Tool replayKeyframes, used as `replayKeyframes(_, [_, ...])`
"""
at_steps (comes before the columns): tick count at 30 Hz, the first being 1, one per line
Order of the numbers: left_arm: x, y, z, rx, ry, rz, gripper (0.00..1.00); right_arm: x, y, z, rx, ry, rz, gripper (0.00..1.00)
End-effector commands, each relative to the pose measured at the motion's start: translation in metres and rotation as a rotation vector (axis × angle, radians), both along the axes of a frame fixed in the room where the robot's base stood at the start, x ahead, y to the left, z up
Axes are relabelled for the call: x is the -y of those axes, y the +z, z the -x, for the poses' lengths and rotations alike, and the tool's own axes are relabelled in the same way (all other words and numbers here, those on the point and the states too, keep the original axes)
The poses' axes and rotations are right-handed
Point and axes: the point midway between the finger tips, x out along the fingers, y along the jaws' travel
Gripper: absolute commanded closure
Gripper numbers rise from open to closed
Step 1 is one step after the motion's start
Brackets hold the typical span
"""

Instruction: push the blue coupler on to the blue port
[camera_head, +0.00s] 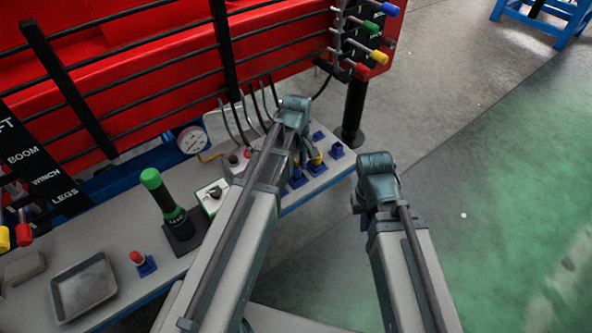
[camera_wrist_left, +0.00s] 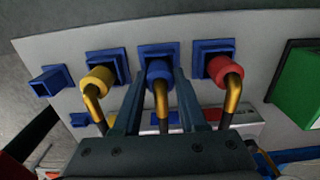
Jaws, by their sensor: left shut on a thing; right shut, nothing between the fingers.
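My left gripper (camera_wrist_left: 159,78) is shut on the blue coupler (camera_wrist_left: 158,70), with one finger on each side of it. A bent brass pipe comes back from the coupler between the fingers. The coupler's front end is at the middle blue-framed port (camera_wrist_left: 156,49), in line with it. I cannot tell how deep it sits. In the head view, the left gripper (camera_head: 306,148) is over the right end of the bench, and my arm hides the blue coupler there. My right gripper (camera_head: 358,202) is shut and empty, off the bench over the floor.
A yellow coupler (camera_wrist_left: 97,78) and a red coupler (camera_wrist_left: 223,68) sit at the ports on either side, close to my fingers. An empty blue socket (camera_wrist_left: 50,81) is farther left. A green-topped lever (camera_head: 160,190) and a grey tray (camera_head: 84,288) stand on the bench.

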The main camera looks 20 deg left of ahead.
Motion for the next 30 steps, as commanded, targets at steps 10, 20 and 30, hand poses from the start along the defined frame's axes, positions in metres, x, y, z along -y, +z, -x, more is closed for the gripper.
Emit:
replayKeyframes(10, [0.0,0.007,0.0,0.0,0.0,0.0,1.0,0.0,0.007,0.0,0.0,0.0,0.0,1.0])
replayKeyframes(20, [0.0,0.023,0.0,0.0,0.0,0.0,1.0,0.0,0.023,0.0,0.0,0.0,0.0,1.0])
replayKeyframes(30, [0.0,0.039,0.0,0.0,0.0,0.0,1.0,0.0,0.039,0.0,0.0,0.0,0.0,1.0])
